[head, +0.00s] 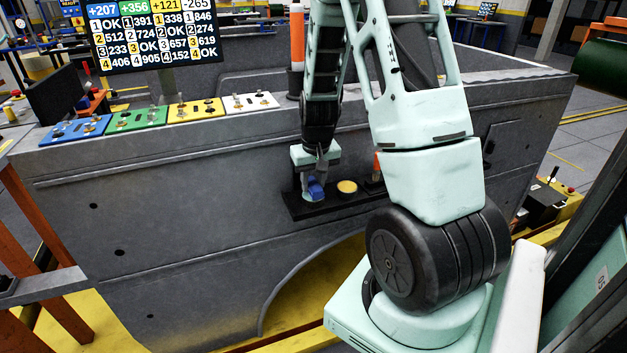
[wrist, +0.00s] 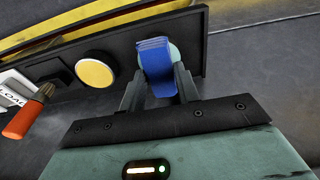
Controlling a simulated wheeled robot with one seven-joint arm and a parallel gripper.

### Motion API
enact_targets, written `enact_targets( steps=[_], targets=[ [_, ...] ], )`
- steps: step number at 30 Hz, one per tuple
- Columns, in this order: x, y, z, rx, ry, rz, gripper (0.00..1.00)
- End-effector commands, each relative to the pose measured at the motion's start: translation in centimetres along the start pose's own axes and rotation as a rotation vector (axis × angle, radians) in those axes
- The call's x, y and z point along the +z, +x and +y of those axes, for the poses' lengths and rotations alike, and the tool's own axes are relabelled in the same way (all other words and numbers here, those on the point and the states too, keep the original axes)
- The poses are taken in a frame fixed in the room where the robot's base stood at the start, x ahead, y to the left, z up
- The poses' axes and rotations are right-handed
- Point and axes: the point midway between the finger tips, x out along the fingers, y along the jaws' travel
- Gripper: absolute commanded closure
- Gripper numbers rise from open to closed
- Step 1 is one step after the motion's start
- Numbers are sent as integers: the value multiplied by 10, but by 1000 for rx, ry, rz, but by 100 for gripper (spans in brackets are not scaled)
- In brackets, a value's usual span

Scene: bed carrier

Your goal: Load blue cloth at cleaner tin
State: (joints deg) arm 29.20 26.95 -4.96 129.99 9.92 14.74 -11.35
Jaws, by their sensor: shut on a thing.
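My gripper (head: 318,178) points down at the black shelf on the side of the grey bed wall. It is shut on the blue cloth (head: 316,187), which also shows between the fingers in the wrist view (wrist: 157,70). The cloth is over a pale green round tin (wrist: 176,52), mostly hidden behind it; whether they touch I cannot tell. A tin with a yellow top (head: 347,187) stands beside it, also in the wrist view (wrist: 95,69). No readable name shows on either tin.
The black shelf (head: 300,209) also carries an orange-handled tool (wrist: 30,112) and a white label (wrist: 12,90). The wall's top edge bears blue, green, yellow and white switch plates (head: 195,108).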

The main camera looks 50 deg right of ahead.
Motion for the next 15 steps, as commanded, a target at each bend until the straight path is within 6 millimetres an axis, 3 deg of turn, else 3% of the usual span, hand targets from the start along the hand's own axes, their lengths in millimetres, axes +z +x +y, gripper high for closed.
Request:
enact_targets(
  steps=[15],
  targets=[
    [1,6,0,0,0,0,86]
  ],
)
